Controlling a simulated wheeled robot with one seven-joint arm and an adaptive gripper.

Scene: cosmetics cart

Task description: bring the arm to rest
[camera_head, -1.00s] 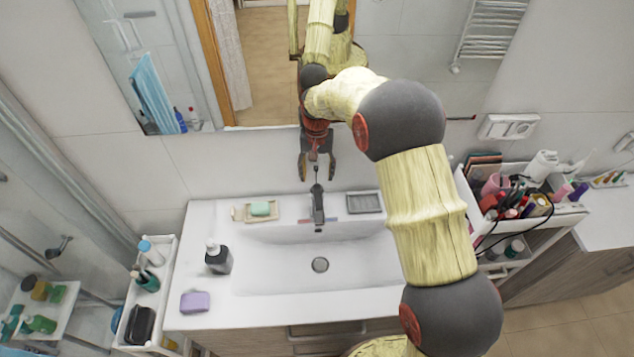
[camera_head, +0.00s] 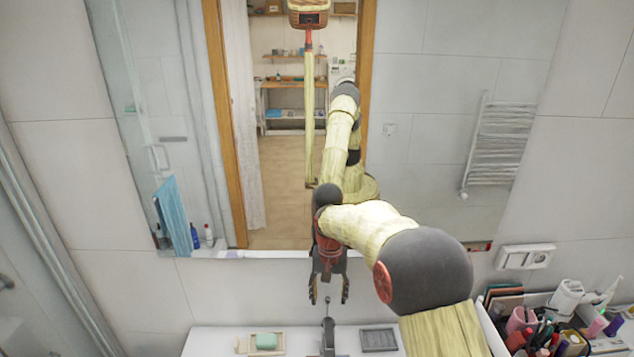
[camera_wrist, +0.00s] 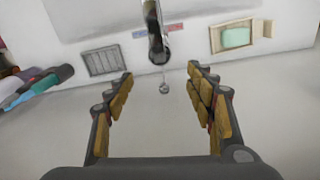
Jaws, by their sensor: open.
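My gripper (camera_head: 328,292) is open and empty, in front of the mirror and above the back of the sink counter. My arm reaches it from the lower right in the head view. In the wrist view, my gripper (camera_wrist: 163,112) has its two fingers wide apart with nothing between them. The dark faucet (camera_wrist: 155,38) shows just beyond the fingertips, near the middle. The faucet (camera_head: 328,338) is below my gripper in the head view, cut off by the lower edge.
A green soap on a dish (camera_head: 266,341) lies left of the faucet, and a grey tray (camera_head: 379,340) lies right of it. A cart with crowded cosmetics (camera_head: 550,330) stands at the lower right. The mirror (camera_head: 430,150) fills the wall behind, with a white wall box (camera_head: 525,257) beside it.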

